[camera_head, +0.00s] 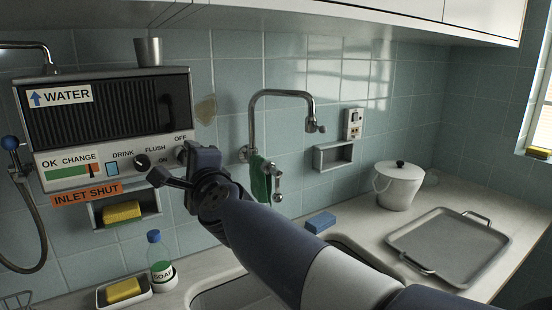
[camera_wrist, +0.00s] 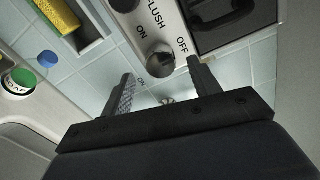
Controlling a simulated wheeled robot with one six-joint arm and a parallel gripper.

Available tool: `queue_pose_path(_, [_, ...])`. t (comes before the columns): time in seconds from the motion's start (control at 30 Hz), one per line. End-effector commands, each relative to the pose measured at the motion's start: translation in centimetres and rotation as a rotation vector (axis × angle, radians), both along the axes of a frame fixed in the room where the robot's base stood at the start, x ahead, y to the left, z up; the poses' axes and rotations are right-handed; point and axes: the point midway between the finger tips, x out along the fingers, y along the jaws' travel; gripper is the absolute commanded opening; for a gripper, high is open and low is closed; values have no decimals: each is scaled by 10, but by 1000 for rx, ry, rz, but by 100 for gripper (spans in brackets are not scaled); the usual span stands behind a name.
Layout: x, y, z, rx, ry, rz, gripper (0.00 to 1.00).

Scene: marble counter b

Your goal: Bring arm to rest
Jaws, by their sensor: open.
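My gripper (camera_head: 168,167) is at the lower right corner of the water unit (camera_head: 105,108), in front of its panel. In the wrist view my gripper (camera_wrist: 161,85) has its two fingers wide apart, with nothing held between them. A round dark knob (camera_wrist: 160,62) beside the ON and OFF labels shows past and between the fingertips; I cannot tell whether they touch it. My arm stretches from the lower right across the counter toward the panel. Another black knob (camera_head: 141,162) sits by the DRINK and FLUSH labels.
A curved tap (camera_head: 282,94) and green cloth (camera_head: 259,178) are right of my gripper. Below are a soap bottle (camera_head: 160,258) and a yellow sponge (camera_head: 123,290) in a dish. A white lidded pot (camera_head: 398,187) and grey tray (camera_head: 448,244) stand right. Cabinets (camera_head: 390,22) hang above.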

Motion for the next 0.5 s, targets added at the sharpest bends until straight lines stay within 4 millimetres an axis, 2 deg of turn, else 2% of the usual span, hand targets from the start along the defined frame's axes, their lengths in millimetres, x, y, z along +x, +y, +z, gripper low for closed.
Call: queue_pose_path(0.5, [-69,-42,1,1,-1,1,58])
